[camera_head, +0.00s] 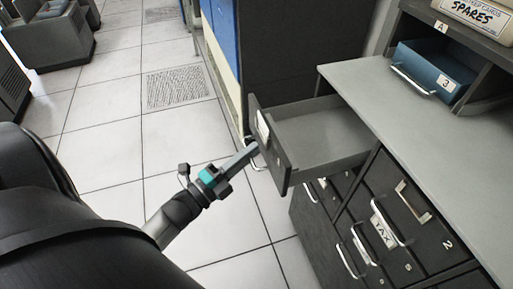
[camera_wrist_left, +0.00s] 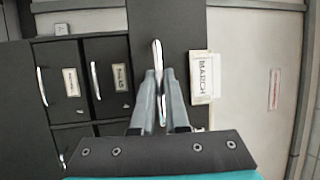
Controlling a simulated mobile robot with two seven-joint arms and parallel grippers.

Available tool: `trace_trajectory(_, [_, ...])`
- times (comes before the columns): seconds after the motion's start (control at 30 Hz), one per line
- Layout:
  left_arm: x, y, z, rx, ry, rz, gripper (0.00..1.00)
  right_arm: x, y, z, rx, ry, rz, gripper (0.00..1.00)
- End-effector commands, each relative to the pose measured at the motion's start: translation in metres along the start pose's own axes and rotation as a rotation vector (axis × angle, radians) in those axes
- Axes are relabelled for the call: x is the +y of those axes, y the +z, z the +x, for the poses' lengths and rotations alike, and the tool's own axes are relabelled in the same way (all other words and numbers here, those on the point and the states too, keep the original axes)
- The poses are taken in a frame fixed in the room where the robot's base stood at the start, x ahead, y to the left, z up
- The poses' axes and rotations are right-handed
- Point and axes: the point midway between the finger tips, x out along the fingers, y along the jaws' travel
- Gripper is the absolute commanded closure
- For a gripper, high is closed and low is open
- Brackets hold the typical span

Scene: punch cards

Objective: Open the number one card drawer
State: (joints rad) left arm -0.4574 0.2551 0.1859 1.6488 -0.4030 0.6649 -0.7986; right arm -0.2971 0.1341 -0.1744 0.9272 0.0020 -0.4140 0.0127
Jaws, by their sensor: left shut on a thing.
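The pulled-out drawer (camera_head: 322,138) at the upper left of the dark cabinet stands well open, and its inside looks empty. Its dark front (camera_head: 277,168) carries a white label; in the left wrist view the label (camera_wrist_left: 204,77) beside the handle reads MARCH. I cannot read a number on this front. My left gripper (camera_head: 250,150) is shut on the drawer's metal handle (camera_wrist_left: 157,52), with its fingers on both sides of it. The fingertips partly hide the handle in the head view. My right gripper is not in view.
Other closed drawers with handles and labels, such as the TAX drawer (camera_head: 378,232), lie below. A blue drawer marked 3 (camera_head: 436,72) sits on the grey counter (camera_head: 400,120). A SPARES box (camera_head: 478,18) is above. The tiled floor (camera_head: 110,150) to the left is clear.

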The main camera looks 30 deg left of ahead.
Motion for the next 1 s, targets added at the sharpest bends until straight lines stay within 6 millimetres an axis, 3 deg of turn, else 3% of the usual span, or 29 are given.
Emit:
trace_trajectory(0.27, [0.001,0.001,-0.001,-0.001,0.002,0.0,1.0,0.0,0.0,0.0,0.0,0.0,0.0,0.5])
trace_trajectory(0.3, [0.001,0.001,-0.001,-0.001,0.002,-0.001,0.87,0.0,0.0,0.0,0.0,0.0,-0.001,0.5])
trace_trajectory(0.4, [0.001,0.0,-0.001,-0.001,0.002,0.0,0.75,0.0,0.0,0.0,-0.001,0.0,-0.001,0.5])
trace_trajectory(0.83, [0.0,0.0,-0.002,-0.001,0.001,-0.001,0.75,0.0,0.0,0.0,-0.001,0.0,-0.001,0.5])
trace_trajectory(1.0, [0.001,0.0,-0.021,-0.002,0.004,-0.003,0.75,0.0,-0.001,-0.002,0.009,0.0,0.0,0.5])
